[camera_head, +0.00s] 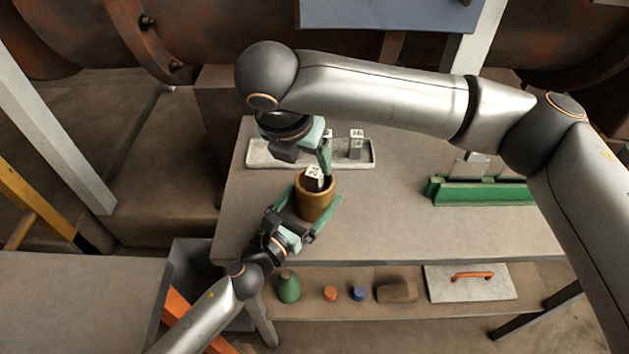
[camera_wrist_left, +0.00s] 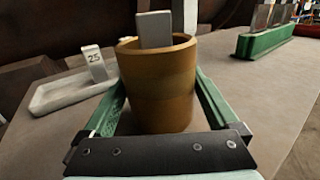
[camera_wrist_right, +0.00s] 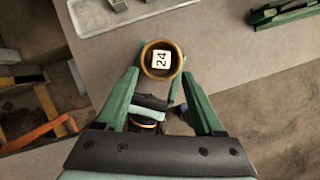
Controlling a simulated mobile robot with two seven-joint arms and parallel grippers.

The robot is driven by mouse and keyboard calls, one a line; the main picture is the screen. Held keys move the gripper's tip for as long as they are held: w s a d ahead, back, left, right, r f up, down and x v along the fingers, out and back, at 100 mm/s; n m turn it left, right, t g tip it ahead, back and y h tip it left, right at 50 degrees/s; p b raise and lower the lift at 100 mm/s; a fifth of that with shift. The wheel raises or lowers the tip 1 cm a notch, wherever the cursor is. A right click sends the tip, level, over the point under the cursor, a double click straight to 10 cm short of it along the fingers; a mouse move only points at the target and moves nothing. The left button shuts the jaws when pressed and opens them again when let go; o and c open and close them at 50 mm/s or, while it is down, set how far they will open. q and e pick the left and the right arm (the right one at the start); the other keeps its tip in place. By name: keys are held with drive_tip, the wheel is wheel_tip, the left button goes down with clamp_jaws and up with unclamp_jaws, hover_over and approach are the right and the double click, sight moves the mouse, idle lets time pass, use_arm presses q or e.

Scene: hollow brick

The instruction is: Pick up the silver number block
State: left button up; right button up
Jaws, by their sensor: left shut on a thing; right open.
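A brown round cup (camera_head: 317,206) stands on the table, with a number block (camera_head: 314,176) marked 24 standing in it and sticking out above the rim. The block's white top shows in the right wrist view (camera_wrist_right: 161,59), and its plain grey side in the left wrist view (camera_wrist_left: 154,29). My left gripper (camera_wrist_left: 160,85) is shut around the cup, one finger on each side. My right gripper (camera_wrist_right: 160,78) is open above the cup, its fingers pointing down at the block. In the head view my right gripper (camera_head: 324,150) partly hides the tray behind.
A pale tray (camera_head: 265,155) behind the cup holds a grey block (camera_head: 356,145) marked 26 and another block (camera_wrist_left: 94,62) marked 25. A green rack (camera_head: 480,192) with grey pieces stands at the right. A lower shelf (camera_head: 410,308) holds several small items. Table between cup and rack is clear.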

sight(314, 172)
drive_tip(key=x, duration=0.5)
drive_tip(key=shift+w+d+r, duration=0.1)
drive_tip(key=shift+w+d, duration=0.05)
drive_tip(key=shift+c, duration=0.3)
clamp_jaws()
idle(0.9)
